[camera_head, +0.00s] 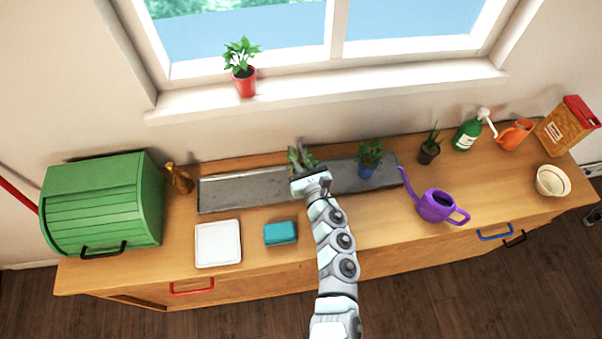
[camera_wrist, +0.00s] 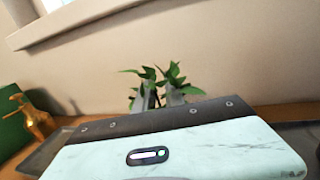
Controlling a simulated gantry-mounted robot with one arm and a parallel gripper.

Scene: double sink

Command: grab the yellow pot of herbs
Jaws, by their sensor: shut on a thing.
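A plant with green leaves (camera_head: 300,157) stands at the grey tray (camera_head: 240,188) on the counter, right in front of my gripper (camera_head: 305,172). In the wrist view its leaves (camera_wrist: 160,78) rise between and above the two grey fingers of my gripper (camera_wrist: 160,98). My gripper is shut on this plant's pot. The pot itself is hidden behind my gripper in both views, so I cannot see its colour. No yellow pot shows elsewhere.
A blue pot with a plant (camera_head: 367,168) stands close to the right. A purple watering can (camera_head: 437,206) and a brown pot (camera_head: 429,152) are farther right. A teal sponge (camera_head: 280,232) and a white dish (camera_head: 218,243) lie in front. A red pot (camera_head: 245,84) stands on the sill.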

